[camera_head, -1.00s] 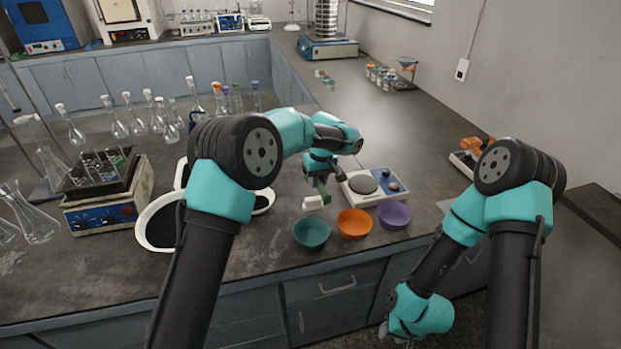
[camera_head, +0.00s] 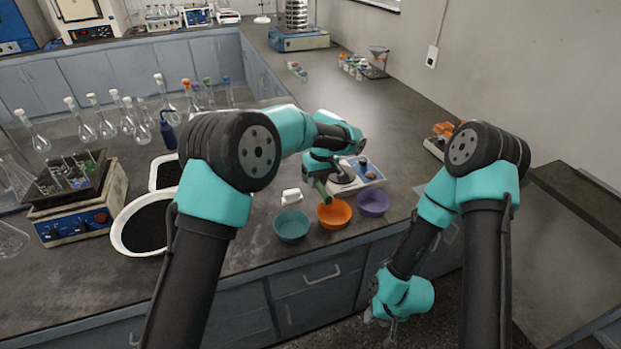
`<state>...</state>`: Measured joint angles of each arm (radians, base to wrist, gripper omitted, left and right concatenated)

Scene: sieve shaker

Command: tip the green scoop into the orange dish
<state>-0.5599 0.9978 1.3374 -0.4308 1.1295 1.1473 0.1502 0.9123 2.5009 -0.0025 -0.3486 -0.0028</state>
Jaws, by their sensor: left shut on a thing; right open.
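The orange dish (camera_head: 334,216) stands near the front edge of the bench, between a teal dish (camera_head: 292,228) and a purple dish (camera_head: 373,204). My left gripper (camera_head: 318,176) is shut on the green scoop (camera_head: 322,191). The scoop points down, its lower end just above or at the orange dish's back rim. Whether it touches the dish, and what it holds, I cannot tell. My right gripper (camera_head: 386,328) hangs low in front of the cabinets, open and away from the dishes.
A balance (camera_head: 362,173) stands behind the dishes. A small white block-like object (camera_head: 291,196) lies behind the teal dish. A white basin of dark material (camera_head: 118,236) and a blue device (camera_head: 75,218) stand left.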

